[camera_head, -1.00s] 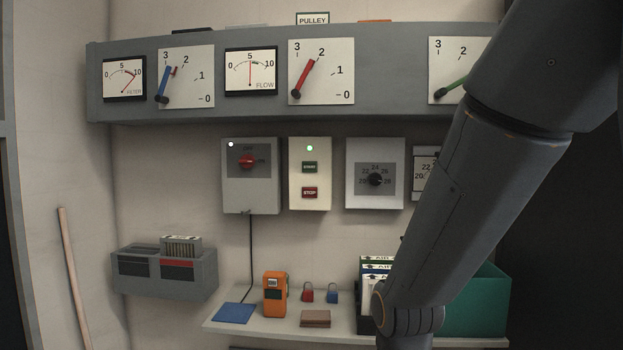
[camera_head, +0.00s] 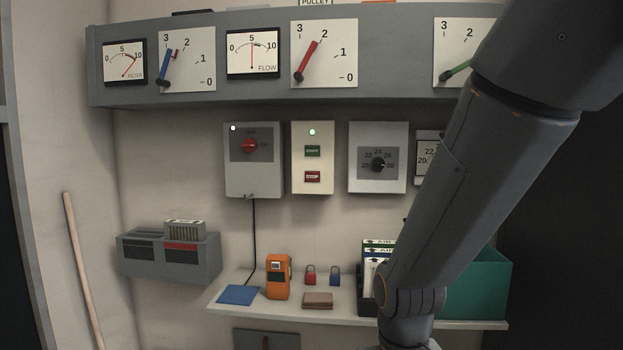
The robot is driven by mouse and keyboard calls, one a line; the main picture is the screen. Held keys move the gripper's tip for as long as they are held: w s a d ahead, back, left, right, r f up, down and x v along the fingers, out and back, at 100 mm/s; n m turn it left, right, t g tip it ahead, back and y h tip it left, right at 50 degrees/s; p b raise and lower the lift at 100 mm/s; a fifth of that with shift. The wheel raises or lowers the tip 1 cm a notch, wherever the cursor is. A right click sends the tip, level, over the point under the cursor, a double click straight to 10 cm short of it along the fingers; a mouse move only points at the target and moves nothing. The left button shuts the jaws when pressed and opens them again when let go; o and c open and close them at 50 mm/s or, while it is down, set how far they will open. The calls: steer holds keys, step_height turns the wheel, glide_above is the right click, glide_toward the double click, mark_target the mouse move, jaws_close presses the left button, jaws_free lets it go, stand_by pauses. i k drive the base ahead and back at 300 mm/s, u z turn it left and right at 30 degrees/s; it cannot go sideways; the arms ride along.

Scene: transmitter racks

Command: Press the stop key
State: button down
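The stop key (camera_head: 312,177) is a red rectangular button marked STOP, low on a narrow cream control box on the wall. A green START key (camera_head: 312,151) sits above it, and a small green lamp (camera_head: 312,132) glows at the top of the box. Nothing covers the stop key. My arm comes down from the upper right, and its elbow is in front of the shelf at the lower right. My gripper is outside the picture, below the bottom edge.
A grey box with a red rotary switch (camera_head: 249,146) is left of the control box; a dial box (camera_head: 377,158) is right. Below, a shelf (camera_head: 342,314) holds an orange meter (camera_head: 278,277), padlocks, binders and a green bin (camera_head: 478,285). The wall before the keys is clear.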

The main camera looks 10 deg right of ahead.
mark_target(310, 177)
steer(key=k, duration=0.5)
steer(key=z, duration=0.6)
steer(key=i, duration=1.65)
steer(key=u, duration=0.35)
